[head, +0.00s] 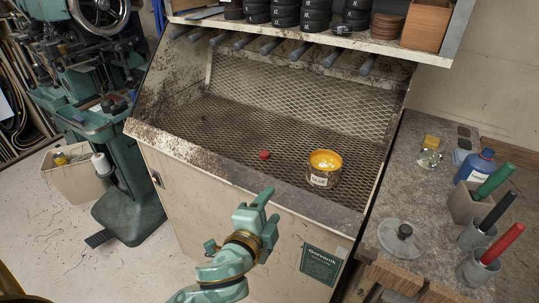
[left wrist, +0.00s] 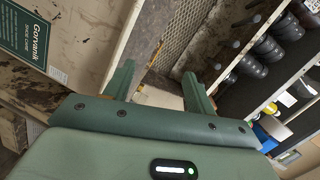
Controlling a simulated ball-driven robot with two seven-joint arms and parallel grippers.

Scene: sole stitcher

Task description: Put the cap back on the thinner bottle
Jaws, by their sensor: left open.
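A blue bottle (head: 475,166), which looks like the thinner bottle, stands upright on the bench at the right in the head view. Its neck is small and dark, and I cannot tell its state. A small red round object (head: 264,154), possibly the cap, lies on the mesh of the booth. My left gripper (head: 270,208) is open and empty in front of the booth's front edge, nearer to me than the red object and apart from it. Its fingers also show in the left wrist view (left wrist: 158,70), with nothing between them. My right gripper is not in view.
An open glue can (head: 323,170) stands on the mesh (head: 225,125), right of the red object. A shelf (head: 370,42) overhangs the booth.

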